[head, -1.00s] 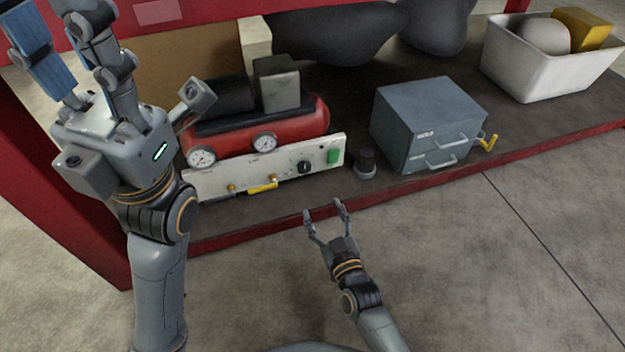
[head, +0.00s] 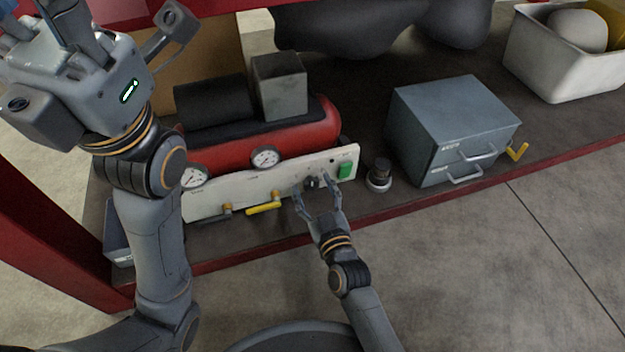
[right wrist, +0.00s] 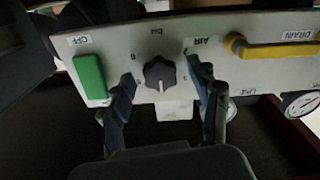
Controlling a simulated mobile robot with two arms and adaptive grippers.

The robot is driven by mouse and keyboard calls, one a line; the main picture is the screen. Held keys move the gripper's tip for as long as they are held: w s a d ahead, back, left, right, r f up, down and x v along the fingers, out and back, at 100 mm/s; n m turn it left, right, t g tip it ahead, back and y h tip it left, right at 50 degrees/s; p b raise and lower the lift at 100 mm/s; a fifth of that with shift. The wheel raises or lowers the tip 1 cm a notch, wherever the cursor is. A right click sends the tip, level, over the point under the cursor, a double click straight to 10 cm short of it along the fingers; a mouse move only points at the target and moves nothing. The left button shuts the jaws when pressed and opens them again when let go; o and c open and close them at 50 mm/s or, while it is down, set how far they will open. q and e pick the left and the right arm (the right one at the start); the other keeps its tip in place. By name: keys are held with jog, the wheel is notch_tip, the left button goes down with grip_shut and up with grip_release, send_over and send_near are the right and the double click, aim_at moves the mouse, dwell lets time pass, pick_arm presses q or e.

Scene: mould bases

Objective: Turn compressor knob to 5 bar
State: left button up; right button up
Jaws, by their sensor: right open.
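The compressor (head: 300,143) has a red tank and a cream front panel (head: 235,199). Its dark knob (head: 313,182) sits on the panel's right part, left of a green switch (head: 345,170). In the right wrist view, upside down, the knob (right wrist: 160,73) lies between the two fingers of my right gripper (right wrist: 168,80), with a visible gap on each side. In the head view my right gripper (head: 311,186) is open at the panel. The knob's exact setting is too small to read. My left gripper (head: 45,22) is cut off at the top left.
Two gauges, one a white dial (head: 265,158), sit above the panel. A yellow lever (head: 264,208) is low on it. A dark cylinder (head: 379,174) and a grey drawer box (head: 455,125) stand to the right. A white bin (head: 555,72) is farther right.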

jog(key=c, duration=1.2)
jog(key=shift+r, duration=0.1)
